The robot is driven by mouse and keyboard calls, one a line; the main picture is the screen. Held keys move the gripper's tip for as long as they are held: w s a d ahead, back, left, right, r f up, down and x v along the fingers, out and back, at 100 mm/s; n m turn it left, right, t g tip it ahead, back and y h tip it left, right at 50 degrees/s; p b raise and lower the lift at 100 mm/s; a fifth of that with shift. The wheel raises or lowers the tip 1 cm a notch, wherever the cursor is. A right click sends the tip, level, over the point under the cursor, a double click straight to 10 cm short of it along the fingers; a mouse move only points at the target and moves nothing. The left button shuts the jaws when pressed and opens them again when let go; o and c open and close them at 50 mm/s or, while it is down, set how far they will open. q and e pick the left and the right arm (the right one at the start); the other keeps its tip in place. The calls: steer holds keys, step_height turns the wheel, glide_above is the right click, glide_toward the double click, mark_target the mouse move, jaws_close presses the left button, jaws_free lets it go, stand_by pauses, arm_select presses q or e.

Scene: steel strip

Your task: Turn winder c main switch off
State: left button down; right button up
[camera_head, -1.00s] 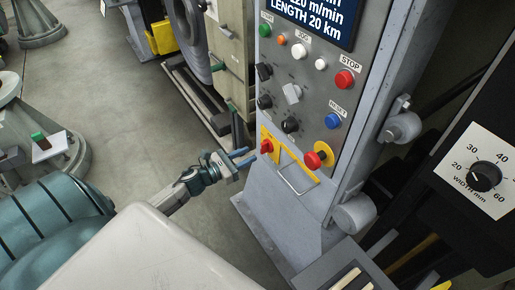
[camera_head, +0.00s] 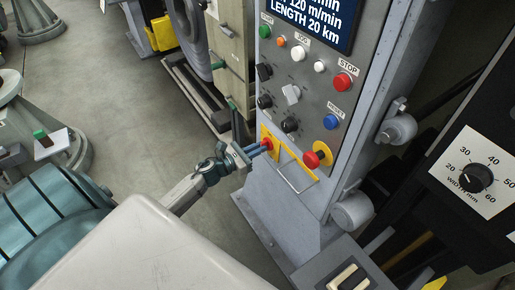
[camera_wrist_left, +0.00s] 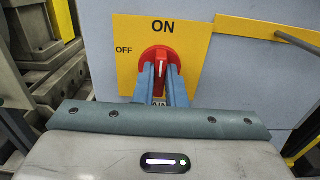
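The main switch is a red rotary knob (camera_wrist_left: 161,57) on a yellow plate (camera_wrist_left: 190,41) marked ON at the top and OFF at the left. The white line on its handle stands upright, toward ON. In the head view the red knob (camera_head: 267,143) is at the lower left of the grey control panel. My left gripper (camera_head: 264,149) reaches it from the left. In the wrist view its two blue fingers (camera_wrist_left: 160,80) lie close on both sides of the handle and look shut on it; finger contact is partly hidden. My right gripper is not in view.
A second red knob (camera_head: 318,154) on a yellow disc is just right of the switch, with a metal handle (camera_head: 297,181) below. Buttons and selectors, including a blue reset button (camera_head: 331,122), sit above. Open floor (camera_head: 110,110) is at the left.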

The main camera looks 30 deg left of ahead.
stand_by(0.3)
arm_select(q)
steer(key=n+p, duration=0.1)
steer(key=n, duration=0.5)
steer(key=n+p, duration=0.1)
steer(key=n, duration=0.5)
steer(key=n+p, duration=0.1)
steer(key=n, duration=0.4)
steer(key=shift+w+a+f+n, duration=0.1)
steer(key=shift+a+f+n, duration=0.15)
steer(key=shift+n, duration=0.15)
stand_by(0.4)
steer(key=c, duration=1.5)
jaws_free()
